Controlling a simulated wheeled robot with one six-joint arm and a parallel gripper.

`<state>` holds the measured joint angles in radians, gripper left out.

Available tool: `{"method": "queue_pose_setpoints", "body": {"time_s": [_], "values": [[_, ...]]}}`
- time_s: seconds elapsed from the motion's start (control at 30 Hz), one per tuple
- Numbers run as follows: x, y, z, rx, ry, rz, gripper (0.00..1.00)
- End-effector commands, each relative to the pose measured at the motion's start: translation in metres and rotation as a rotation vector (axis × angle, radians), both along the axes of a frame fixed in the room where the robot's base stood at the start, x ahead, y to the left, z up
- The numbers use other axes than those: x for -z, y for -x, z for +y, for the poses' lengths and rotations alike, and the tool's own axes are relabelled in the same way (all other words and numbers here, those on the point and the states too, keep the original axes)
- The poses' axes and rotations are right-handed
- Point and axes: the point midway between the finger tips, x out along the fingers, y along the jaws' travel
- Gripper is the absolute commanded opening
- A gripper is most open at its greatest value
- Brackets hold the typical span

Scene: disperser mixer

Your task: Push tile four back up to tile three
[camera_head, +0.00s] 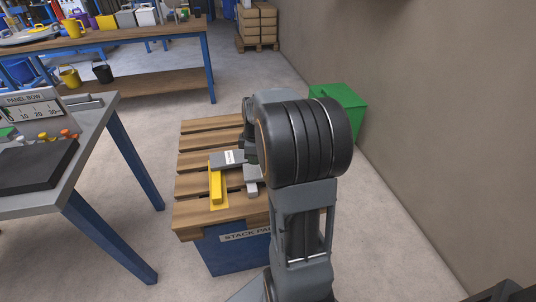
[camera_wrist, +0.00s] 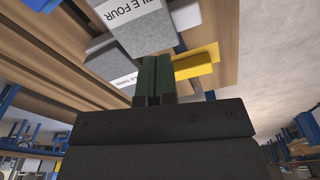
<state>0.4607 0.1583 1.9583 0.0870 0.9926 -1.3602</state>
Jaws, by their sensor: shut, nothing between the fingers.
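In the wrist view, a grey tile with a white label ending "LE FOUR" (camera_wrist: 143,35) lies at the top. A second grey tile with a partly covered label, apparently tile three (camera_wrist: 108,62), lies beside it to the lower left. My gripper (camera_wrist: 154,60) is shut and empty, its dark green fingertips right by tile four's near edge; I cannot tell whether they touch. My arm hides most of the gripper there.
The tiles are on a slatted wooden pallet (camera_head: 193,190) on a blue base (camera_head: 228,255). The yellow bar also shows in the wrist view (camera_wrist: 197,65). A grey bench (camera_head: 95,125) stands left, a green box (camera_head: 345,100) behind, a wall right.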

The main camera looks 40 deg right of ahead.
Motion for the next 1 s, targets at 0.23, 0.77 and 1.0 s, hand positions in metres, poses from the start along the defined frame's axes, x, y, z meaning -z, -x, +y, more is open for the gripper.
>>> {"method": "queue_pose_setpoints", "body": {"time_s": [0.23, 0.77, 1.0], "values": [[0.022, -0.006, -0.11, -0.381, -0.056, 0.011, 0.0], [0.051, 0.004, -0.139, -0.638, -0.091, -0.024, 0.0], [0.051, 0.0, -0.092, -0.637, -0.092, -0.023, 0.0]]}}
